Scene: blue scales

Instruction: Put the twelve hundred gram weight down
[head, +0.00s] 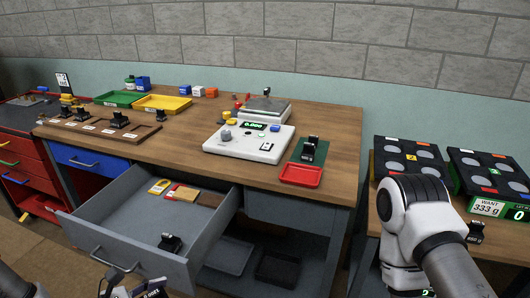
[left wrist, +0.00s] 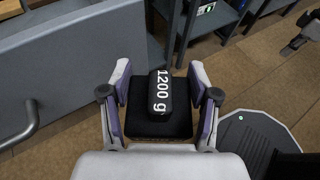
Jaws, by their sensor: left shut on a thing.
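My left gripper (left wrist: 159,80) is shut on the black twelve hundred gram weight (left wrist: 160,95). In the left wrist view its white "1200 g" marking faces the camera, and it is held between the two fingers over the floor, beside a grey drawer front. In the head view my left arm shows only at the bottom left edge, and the hold is hard to make out there. My right arm is at the right of the head view, but its gripper is out of sight.
The grey drawer (head: 95,222) stands open, with a small black weight (head: 171,243) and several flat items inside. On the bench are a scale (head: 248,141), a green mat (head: 300,150), a red tray (head: 302,174) and a wooden weight rack (head: 92,131). Black four-disc boxes (head: 408,158) stand right.

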